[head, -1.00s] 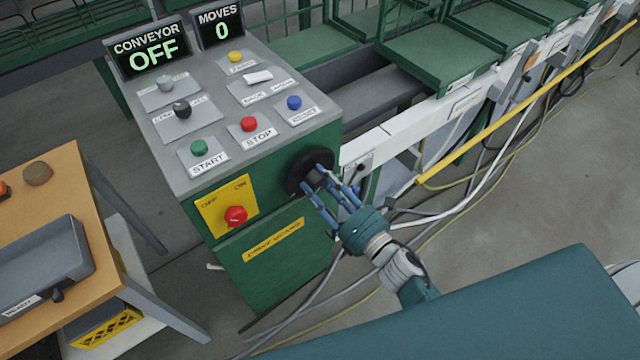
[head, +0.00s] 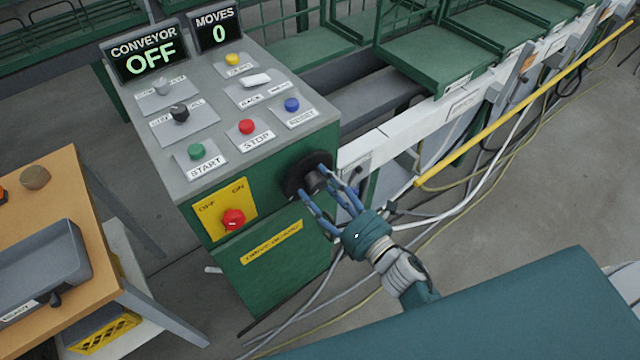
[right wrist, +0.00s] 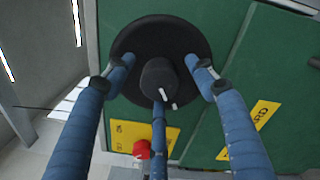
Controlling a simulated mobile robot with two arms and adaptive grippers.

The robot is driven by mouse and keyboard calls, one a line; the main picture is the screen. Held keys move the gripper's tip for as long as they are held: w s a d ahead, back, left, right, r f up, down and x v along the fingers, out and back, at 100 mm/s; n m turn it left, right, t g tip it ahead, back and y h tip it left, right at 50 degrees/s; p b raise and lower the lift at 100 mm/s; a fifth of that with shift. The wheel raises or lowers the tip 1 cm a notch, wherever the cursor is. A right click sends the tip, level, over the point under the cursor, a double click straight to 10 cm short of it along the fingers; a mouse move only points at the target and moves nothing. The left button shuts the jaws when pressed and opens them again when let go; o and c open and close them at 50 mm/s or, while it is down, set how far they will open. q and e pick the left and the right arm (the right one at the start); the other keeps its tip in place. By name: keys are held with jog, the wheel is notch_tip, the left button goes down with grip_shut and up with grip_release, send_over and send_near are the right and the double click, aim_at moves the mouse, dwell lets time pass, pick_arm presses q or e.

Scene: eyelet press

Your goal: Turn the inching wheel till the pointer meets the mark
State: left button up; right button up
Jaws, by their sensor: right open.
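The black inching wheel (head: 296,181) sits on the green side of the control cabinet, below its grey top. In the right wrist view the wheel (right wrist: 185,36) is a black disc with a round hub (right wrist: 158,77) standing out from it. Small white marks (right wrist: 174,106) show at the hub's lower edge; I cannot tell which is pointer and which is mark. My right gripper (head: 323,184) is open in front of the wheel. In the right wrist view two blue fingers are spread at either side of the hub and a third lies below, over its lower edge. My left gripper is out of view.
The cabinet top carries buttons and switches, and displays reading CONVEYOR OFF (head: 146,56) and MOVES 0 (head: 217,30). A red knob (head: 233,219) on a yellow plate is left of the wheel. A yellow rail (head: 520,110) and cables run at right. A wooden table (head: 100,235) stands left.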

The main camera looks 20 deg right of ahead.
jog(key=v, duration=1.1)
jog(key=shift+d, duration=0.25)
jog(key=shift+s, duration=0.1)
jog(key=s+d+f+m+g+h, duration=0.3)
jog(key=f+m, duration=0.5)
jog(key=f, duration=0.8)
jog(key=s+f+m+g+h, duration=0.2)
jog(key=s+f+m+g, duration=0.45)
jog(key=f, duration=1.05)
jog(key=s+f+m+g, duration=0.3)
jog(key=s+f+m, duration=0.3)
jog(key=s, duration=0.5)
jog(key=s+d+f+m+g+h, duration=0.1)
jog(key=s+f+m+g, duration=0.2)
jog(key=s+f+m, duration=0.4)
jog(key=s+f, duration=0.3)
jog(key=s, duration=0.2)
jog(key=shift+s+f+g, duration=0.15)
jog(key=shift+s+g, duration=0.15)
jog(key=shift+g, duration=0.05)
jog(key=shift+d, duration=0.2)
